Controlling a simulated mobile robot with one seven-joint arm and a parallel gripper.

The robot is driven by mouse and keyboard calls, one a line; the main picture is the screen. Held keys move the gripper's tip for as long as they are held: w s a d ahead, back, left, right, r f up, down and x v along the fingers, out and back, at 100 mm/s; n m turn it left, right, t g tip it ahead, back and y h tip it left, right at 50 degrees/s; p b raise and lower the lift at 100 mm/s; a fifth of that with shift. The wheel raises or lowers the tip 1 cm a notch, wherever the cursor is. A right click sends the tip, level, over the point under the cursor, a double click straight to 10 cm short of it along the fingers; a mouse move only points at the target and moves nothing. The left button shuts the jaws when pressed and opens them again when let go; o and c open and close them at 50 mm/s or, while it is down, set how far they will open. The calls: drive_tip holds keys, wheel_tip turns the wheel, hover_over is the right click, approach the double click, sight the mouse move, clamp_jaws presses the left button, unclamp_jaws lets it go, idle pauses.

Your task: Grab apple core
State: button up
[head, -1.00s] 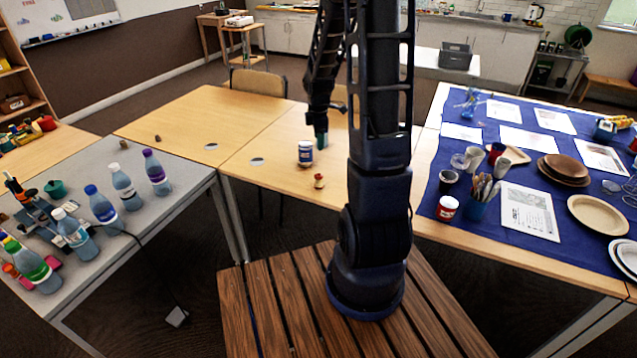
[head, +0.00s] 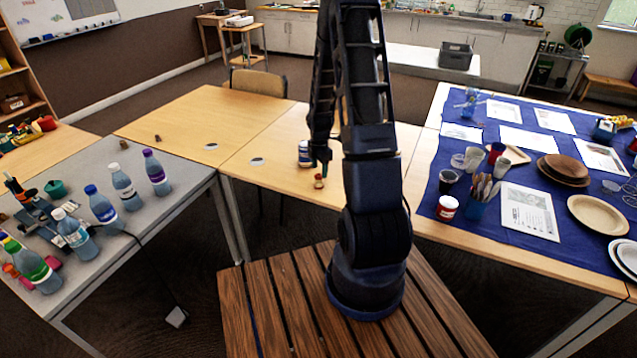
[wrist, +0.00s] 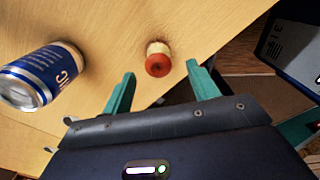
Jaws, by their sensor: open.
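The apple core (wrist: 158,60), red at its ends with a pale middle, stands on the wooden table near its front edge. In the head view the apple core (head: 319,181) shows just below my gripper (head: 322,163). In the wrist view my gripper (wrist: 160,85) is open, with its two green fingers apart. The core lies beyond the fingertips, roughly centred between them, and is not held. Whether the fingertips are level with it in height I cannot tell.
A blue and white can (wrist: 38,78) stands on the wooden table (head: 262,138), close to the left of the core; it also shows in the head view (head: 304,152). Bottles (head: 124,188) stand on the grey table at left. A blue-covered table (head: 480,232) with dishes is at right.

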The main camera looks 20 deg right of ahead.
sight(318, 175)
drive_tip(key=shift+w+a+f, duration=0.1)
drive_tip(key=shift+f, duration=1.45)
drive_tip(key=shift+w+a+f, duration=0.1)
drive_tip(key=shift+f, duration=1.4)
drive_tip(key=c, duration=1)
